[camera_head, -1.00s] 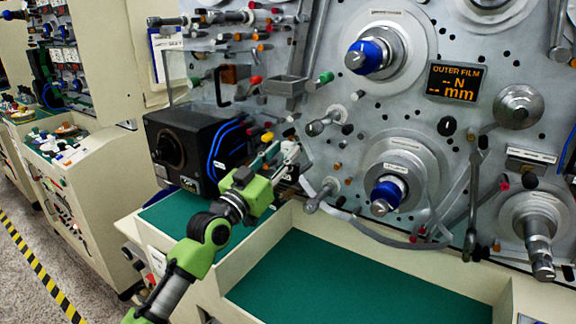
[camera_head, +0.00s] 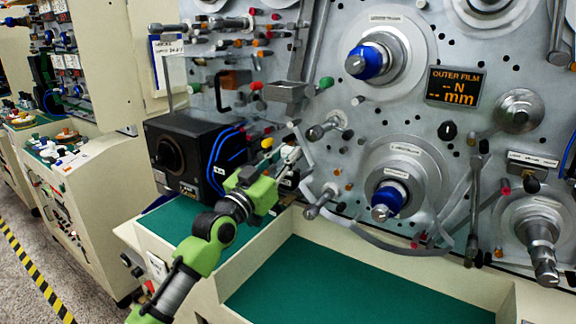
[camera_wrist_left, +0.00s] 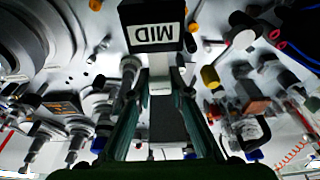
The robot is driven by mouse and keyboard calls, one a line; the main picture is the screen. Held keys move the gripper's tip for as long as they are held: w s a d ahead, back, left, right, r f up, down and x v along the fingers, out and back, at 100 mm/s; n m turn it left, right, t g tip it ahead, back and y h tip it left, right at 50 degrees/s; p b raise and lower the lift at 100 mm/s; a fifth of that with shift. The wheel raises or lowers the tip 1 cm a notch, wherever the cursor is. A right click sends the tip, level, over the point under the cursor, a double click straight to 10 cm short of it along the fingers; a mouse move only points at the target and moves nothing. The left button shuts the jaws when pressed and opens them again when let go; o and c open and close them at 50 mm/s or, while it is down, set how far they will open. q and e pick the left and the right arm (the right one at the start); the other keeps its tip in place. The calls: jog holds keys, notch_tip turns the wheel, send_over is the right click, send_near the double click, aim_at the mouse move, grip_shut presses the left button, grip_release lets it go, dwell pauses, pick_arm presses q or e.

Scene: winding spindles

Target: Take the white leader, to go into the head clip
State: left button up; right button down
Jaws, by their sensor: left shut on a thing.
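My left gripper (camera_head: 284,160) reaches up to the machine face, just right of the black box with blue cables. A black block (camera_wrist_left: 152,28) with a white MID label, upside down, is just beyond the fingertips. In the head view the fingers largely hide the held strip. I cannot make out which part is the head clip. My right gripper is not in view.
The black box (camera_head: 185,150) stands close left of the gripper. Pegs and rollers (camera_head: 330,128) stick out nearby. Blue-capped spindles (camera_head: 388,198) are to the right. The green-floored tray (camera_head: 350,285) below is empty in its visible part.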

pick_arm(q)
jog(key=shift+r+p, duration=1.35)
jog(key=shift+r, duration=0.65)
jog(key=r+p+v, duration=0.1)
jog(key=p+v, duration=0.1)
jog(key=v, duration=0.4)
jog(key=r+p+v, duration=0.1)
jog(key=p+v, duration=0.2)
jog(key=v, duration=0.2)
jog(key=shift+s+a+r, duration=0.25)
jog(key=shift+s+a, duration=0.2)
jog(key=shift+s, duration=0.15)
